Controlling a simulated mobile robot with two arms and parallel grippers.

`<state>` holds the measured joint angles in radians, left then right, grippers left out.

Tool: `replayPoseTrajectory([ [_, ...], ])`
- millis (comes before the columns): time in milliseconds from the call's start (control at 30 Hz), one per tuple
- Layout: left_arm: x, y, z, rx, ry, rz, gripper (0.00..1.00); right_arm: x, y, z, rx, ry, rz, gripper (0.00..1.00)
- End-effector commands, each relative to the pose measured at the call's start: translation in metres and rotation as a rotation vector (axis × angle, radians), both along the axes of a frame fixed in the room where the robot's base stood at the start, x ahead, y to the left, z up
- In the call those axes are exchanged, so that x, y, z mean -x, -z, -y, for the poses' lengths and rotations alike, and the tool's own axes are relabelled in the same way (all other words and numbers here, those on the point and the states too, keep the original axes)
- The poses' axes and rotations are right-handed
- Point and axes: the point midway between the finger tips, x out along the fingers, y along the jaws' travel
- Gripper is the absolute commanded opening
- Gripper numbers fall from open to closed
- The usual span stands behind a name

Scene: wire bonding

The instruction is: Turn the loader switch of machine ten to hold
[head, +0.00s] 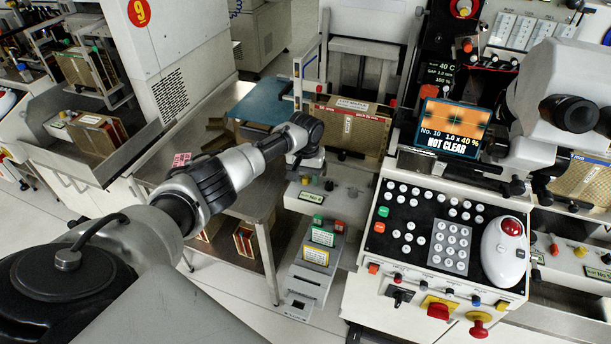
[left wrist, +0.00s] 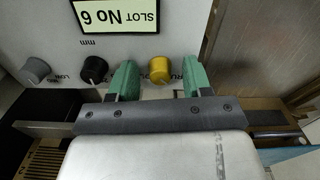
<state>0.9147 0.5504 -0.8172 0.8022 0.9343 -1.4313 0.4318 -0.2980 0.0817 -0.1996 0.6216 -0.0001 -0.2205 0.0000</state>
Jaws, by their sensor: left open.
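My left gripper (head: 305,168) is over the pale loader panel (head: 338,208) left of machine ten's console. In the left wrist view its green fingers (left wrist: 158,75) are open. A yellow knob (left wrist: 158,69) stands in the gap between them, with space on both sides. A black knob (left wrist: 94,70) sits just left of the left finger, and a grey knob (left wrist: 35,71) is farther left. A label (left wrist: 120,15) reads "SLOT No 6" upside down. Lettering by the yellow knob is partly hidden by the fingers. Machine ten's screen (head: 453,128) reads "No. 10" and "NOT CLEAR". My right gripper is not in view.
The console (head: 425,225) holds many buttons, a trackball (head: 510,228) and a red knob (head: 438,311). A brown magazine box (head: 350,130) stands behind the loader panel. A metal table (head: 235,195) lies to the left. A grey card holder (head: 310,268) hangs below the panel.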

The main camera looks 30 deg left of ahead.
Motion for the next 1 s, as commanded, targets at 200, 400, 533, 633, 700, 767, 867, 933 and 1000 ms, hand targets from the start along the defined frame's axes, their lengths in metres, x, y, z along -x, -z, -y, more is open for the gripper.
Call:
replayPoseTrajectory([
  [200,0.0002,0.0,0.0001,0.0,0.0,-0.001,0.42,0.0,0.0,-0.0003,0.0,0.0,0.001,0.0],
  [400,0.0002,-0.0002,0.0,0.0,0.0,-0.001,0.11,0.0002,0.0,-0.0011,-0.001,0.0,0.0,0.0],
  [533,0.0001,-0.0003,-0.0001,0.0,0.0,-0.001,0.0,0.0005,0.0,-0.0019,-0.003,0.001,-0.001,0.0],
  [633,0.0001,-0.0004,-0.0001,0.0,0.005,-0.001,0.0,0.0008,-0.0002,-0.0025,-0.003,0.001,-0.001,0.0],
  [700,0.0002,-0.0004,0.0,0.0,0.016,-0.001,0.0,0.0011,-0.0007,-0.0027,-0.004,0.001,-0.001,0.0],
  [767,0.0003,-0.0005,-0.0001,-0.001,0.032,-0.001,0.0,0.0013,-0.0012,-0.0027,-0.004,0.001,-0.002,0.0],
  [867,0.0004,-0.0006,-0.0004,-0.001,0.071,-0.001,0.0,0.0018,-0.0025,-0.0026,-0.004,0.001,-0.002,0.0],
  [933,0.0004,-0.0008,-0.0005,0.001,0.11,-0.002,0.0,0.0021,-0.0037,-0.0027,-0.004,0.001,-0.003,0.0],
  [1000,0.0005,-0.0009,-0.0004,0.001,0.159,-0.002,0.0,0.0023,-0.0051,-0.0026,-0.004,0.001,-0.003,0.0],
])
